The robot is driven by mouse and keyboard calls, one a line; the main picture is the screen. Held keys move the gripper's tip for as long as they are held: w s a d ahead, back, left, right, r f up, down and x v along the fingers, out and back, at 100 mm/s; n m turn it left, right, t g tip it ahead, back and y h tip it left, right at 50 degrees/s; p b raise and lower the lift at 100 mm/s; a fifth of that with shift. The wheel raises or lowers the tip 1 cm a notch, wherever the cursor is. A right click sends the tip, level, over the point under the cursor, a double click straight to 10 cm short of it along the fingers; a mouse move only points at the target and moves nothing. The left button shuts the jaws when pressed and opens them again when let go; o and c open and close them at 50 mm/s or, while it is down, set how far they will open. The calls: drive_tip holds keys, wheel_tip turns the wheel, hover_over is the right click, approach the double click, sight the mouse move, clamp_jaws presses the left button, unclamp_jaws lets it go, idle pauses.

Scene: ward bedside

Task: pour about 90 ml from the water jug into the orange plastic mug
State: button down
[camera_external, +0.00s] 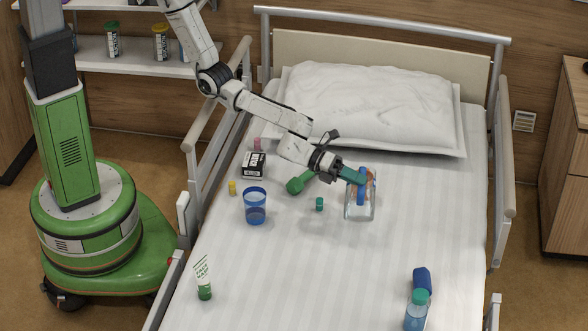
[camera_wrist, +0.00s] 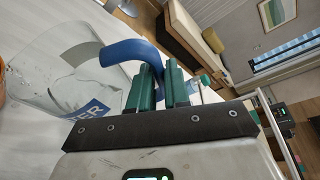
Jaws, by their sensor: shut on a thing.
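The water jug (camera_external: 357,211) is clear glass with a blue handle and looks upright at the bed's middle right. In the wrist view the jug (camera_wrist: 48,85) shows a blue label ending in "ER". My gripper (camera_external: 353,176) comes from the left with green fingers. In the wrist view my gripper (camera_wrist: 161,85) is shut on the jug's blue handle (camera_wrist: 133,53). An orange thing (camera_external: 370,177), probably the orange plastic mug, shows at the jug's upper right, mostly hidden. An orange edge (camera_wrist: 2,84) also shows at the wrist view's left. I cannot make out the water level.
A blue cup (camera_external: 255,207), a small teal bottle (camera_external: 319,204), a green object (camera_external: 295,186) and a black-and-white box (camera_external: 253,166) lie left of the jug. A tube (camera_external: 203,280) and two bottles are nearer the front. The pillow (camera_external: 370,105) is behind; the front middle is clear.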

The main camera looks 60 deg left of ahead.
drive_tip(key=shift+s+d+f, duration=0.15)
drive_tip(key=shift+s+d, duration=0.05)
drive_tip(key=shift+d, duration=0.05)
drive_tip(key=shift+f, duration=0.1)
idle(1.6)
